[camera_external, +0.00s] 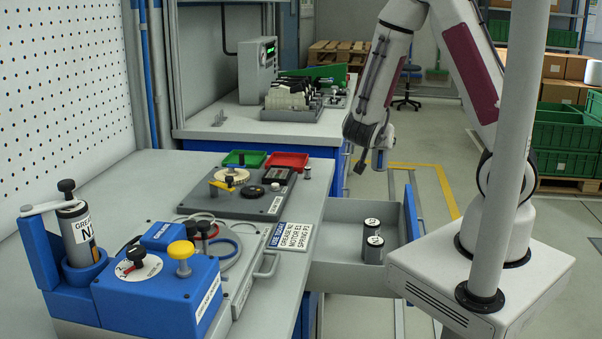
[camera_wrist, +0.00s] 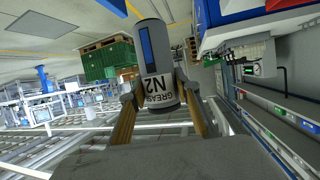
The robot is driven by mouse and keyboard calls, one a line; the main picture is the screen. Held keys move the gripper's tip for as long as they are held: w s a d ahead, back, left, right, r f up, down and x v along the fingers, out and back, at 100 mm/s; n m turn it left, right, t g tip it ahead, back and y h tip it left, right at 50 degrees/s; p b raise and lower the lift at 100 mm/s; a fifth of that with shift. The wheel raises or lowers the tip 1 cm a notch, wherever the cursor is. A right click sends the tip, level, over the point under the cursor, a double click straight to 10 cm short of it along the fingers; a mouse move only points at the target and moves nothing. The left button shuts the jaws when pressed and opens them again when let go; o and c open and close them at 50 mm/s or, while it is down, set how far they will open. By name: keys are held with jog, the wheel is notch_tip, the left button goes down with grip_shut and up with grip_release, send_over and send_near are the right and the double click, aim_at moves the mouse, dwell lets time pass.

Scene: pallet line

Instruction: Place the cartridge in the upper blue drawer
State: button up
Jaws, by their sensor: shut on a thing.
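The cartridge (camera_wrist: 152,62) is a grey cylinder with a blue stripe and a label reading GREASE N2. My gripper (camera_wrist: 158,95) is shut on it, with a finger on each side. In the external view my gripper (camera_external: 371,147) is high up, above and beyond the open drawer; the cartridge is hard to make out there. The upper blue drawer (camera_external: 345,278) is pulled out from under the worktable, with its blue front (camera_external: 411,211) at the right. Two dark-topped cylinders (camera_external: 373,240) with white labels stand inside it. The held cartridge is apart from the drawer.
Another labelled cartridge (camera_external: 77,233) stands in a blue holder at left. A blue device (camera_external: 157,290) with knobs and a sign (camera_external: 290,236) sit on the worktable (camera_external: 130,180). A grey post (camera_external: 511,150) stands at right. The drawer has bare floor beside the cylinders.

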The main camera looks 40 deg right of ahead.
notch_tip(320, 180, down, 13)
dwell(0.7)
dwell(0.5)
jog(key=shift+f, duration=2.9)
jog(key=shift+f, duration=0.1)
jog(key=shift+f, duration=2)
jog(key=shift+f, duration=0.6)
jog(key=o, duration=1.2)
jog(key=shift+o, duration=0.2)
jog(key=shift+r, duration=0.2)
